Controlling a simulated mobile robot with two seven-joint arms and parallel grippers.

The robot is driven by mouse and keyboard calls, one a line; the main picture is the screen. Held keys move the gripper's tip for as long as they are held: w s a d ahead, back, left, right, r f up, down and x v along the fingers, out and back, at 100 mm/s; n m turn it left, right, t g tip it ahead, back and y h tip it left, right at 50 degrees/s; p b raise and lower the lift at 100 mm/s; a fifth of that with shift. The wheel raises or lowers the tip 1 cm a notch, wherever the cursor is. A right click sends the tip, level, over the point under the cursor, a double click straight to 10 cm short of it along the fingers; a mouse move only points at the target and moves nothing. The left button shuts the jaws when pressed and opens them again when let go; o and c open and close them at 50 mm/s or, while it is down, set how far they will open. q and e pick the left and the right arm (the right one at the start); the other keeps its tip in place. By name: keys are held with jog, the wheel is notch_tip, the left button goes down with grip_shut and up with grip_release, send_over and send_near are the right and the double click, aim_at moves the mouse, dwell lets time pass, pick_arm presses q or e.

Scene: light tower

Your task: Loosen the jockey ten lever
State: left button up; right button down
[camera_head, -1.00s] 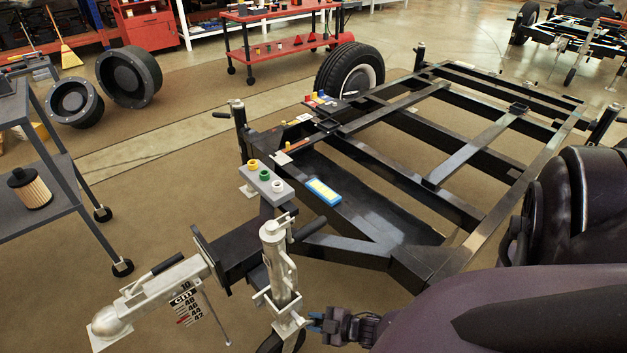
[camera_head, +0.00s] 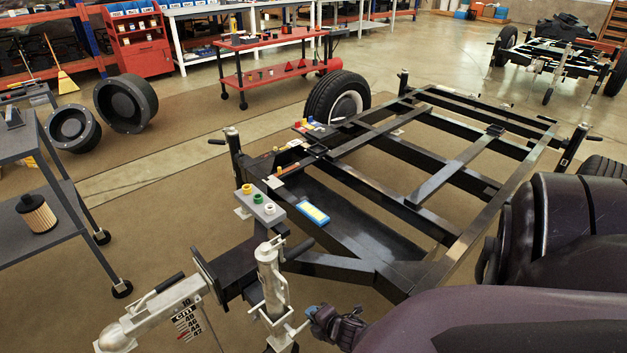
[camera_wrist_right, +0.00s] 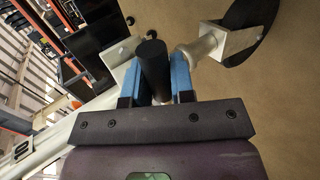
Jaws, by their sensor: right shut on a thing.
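The silver jockey stand (camera_head: 270,285) stands upright beside the trailer's coupling (camera_head: 150,312), with a clamp low on its side. My right gripper (camera_head: 312,312) is at the right of this clamp, low in the head view. In the right wrist view, its blue fingers (camera_wrist_right: 166,85) are shut on a black cylindrical handle (camera_wrist_right: 153,65), which I take to be the jockey lever. The lever is mostly hidden by my gripper in the head view. My left gripper is in neither view.
The black trailer frame (camera_head: 345,262) extends back and right from the stand. A grey block with coloured caps (camera_head: 258,206) and a blue-yellow box (camera_head: 313,213) lie on it. A grey shelf cart (camera_head: 55,225) stands at left. Floor between cart and trailer is clear.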

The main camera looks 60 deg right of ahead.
jog(key=shift+r+n+h, duration=0.4)
jog(key=shift+r+h, duration=0.1)
jog(key=shift+r, duration=0.25)
jog(key=c, duration=1)
grip_release()
jog(key=shift+r, duration=0.1)
